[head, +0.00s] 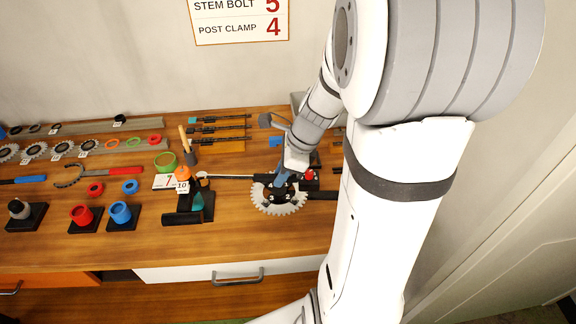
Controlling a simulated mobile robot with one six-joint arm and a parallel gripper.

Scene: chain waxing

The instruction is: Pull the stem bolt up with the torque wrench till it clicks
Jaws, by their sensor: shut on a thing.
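My gripper (285,177) is at the right part of the bench, low above a toothed metal ring (263,202). It is shut on what looks like the torque wrench, whose thin steel shaft (232,177) runs left from a dark part beside the jaws. The far end of the shaft is near a small stand (208,211) with teal and black parts. The jaws and grip are small and partly hidden by my wrist. I cannot make out the stem bolt, nor whether the wrench is seated on it. A wall sign (240,20) reads STEM BOLT 5, POST CLAMP 4.
Red (82,215) and blue (120,212) cups stand on black bases to the left. An orange item and number cards (182,186) crowd the stand. Several dark tools (218,130) lie at the back. My arm hides the bench's right end. Bare wood (200,248) shows along the front.

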